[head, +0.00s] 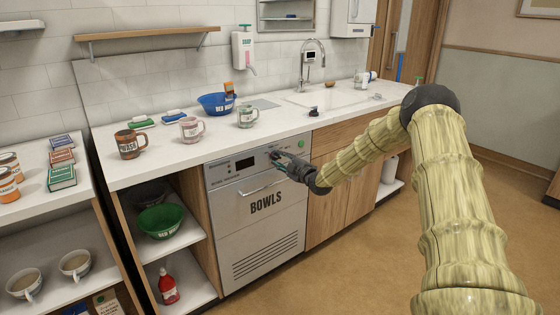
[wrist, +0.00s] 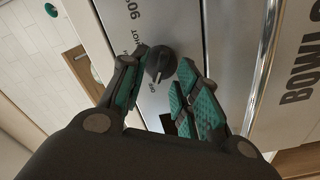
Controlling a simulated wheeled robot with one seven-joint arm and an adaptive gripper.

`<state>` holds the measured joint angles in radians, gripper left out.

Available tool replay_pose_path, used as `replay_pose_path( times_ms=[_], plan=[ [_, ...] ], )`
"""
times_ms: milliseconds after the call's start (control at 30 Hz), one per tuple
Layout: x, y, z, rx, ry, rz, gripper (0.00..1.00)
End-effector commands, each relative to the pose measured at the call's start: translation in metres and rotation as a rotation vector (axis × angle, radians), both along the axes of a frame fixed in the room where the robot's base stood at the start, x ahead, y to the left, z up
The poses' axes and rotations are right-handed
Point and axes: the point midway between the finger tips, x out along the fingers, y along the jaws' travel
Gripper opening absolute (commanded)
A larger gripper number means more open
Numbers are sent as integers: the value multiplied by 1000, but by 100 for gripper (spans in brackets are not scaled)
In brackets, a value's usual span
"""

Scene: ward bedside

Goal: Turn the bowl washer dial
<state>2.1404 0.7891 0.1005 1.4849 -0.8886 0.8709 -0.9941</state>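The bowl washer (head: 262,215) is a steel front marked BOWLS, set under the counter, with a bar handle and a dark display. Its dial (wrist: 160,63) is a round dark knob in the wrist view, with printed labels around it, HOT among them. My gripper (head: 280,160) is at the washer's top panel in the head view and mostly covers the dial there. In the wrist view its green-padded fingers (wrist: 166,72) are spread on either side of the dial. The left finger is very near the dial; I cannot tell whether it touches. A gap shows on the right.
A green button (head: 301,144) is right of the dial on the same panel.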

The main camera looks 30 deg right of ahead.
Motion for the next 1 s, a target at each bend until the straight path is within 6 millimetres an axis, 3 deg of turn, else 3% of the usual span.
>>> replay_pose_path(
  times_ms=[200,467,500,667,1000],
  plan=[
    [12,1,0,0,-1,-1,31],
    [13,1,0,0,-1,-1,31],
    [13,1,0,0,-1,-1,29],
    [13,1,0,0,-1,-1,0],
    [13,1,0,16,1,0,0]
  ],
)
